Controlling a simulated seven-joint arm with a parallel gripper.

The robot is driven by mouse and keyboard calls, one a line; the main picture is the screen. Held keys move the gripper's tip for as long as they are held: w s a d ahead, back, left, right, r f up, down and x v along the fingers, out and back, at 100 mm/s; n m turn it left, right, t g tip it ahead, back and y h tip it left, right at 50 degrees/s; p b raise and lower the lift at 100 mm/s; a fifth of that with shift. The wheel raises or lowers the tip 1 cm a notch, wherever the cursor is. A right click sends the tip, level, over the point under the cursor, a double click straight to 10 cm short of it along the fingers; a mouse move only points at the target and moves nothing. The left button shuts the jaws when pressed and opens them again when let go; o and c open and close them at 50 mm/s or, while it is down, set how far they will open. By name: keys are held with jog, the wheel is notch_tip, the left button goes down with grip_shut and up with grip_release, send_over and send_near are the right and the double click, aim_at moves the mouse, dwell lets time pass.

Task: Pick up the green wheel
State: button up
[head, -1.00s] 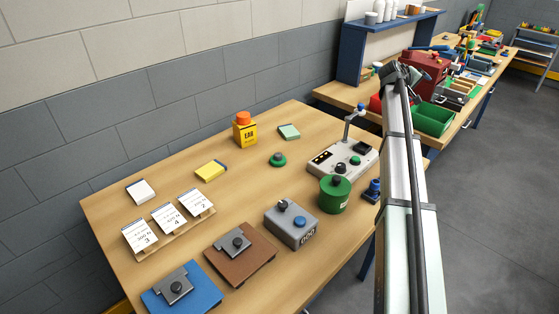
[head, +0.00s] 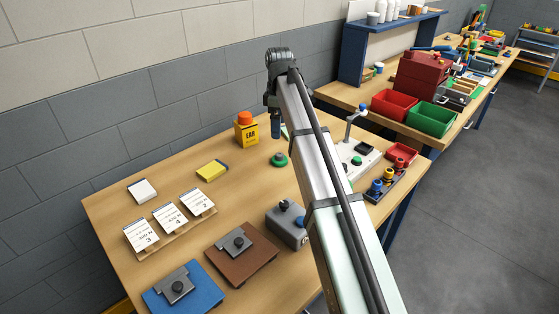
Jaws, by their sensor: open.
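The green wheel (head: 278,159) is a small green disc with a dark knob on top. It sits alone on the wooden table, right of the middle of the table's far part. My gripper (head: 275,135) points down from the arm's end, above the table and a little behind the wheel in the picture. It is open and apart from the wheel. The fingers are small and dark here, so the gap between them cannot be made out.
A yellow box with an orange cap (head: 245,128) stands left of my gripper. A grey device with a post (head: 357,155) and a rack of coloured knobs (head: 388,180) stand to the right. My arm covers part of the table's right side.

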aim_at(279, 155)
jog(key=f, duration=1.3)
jog(key=shift+w+f, duration=0.2)
jog(key=shift+w, duration=0.05)
jog(key=c, duration=1.2)
jog(key=shift+r, duration=0.1)
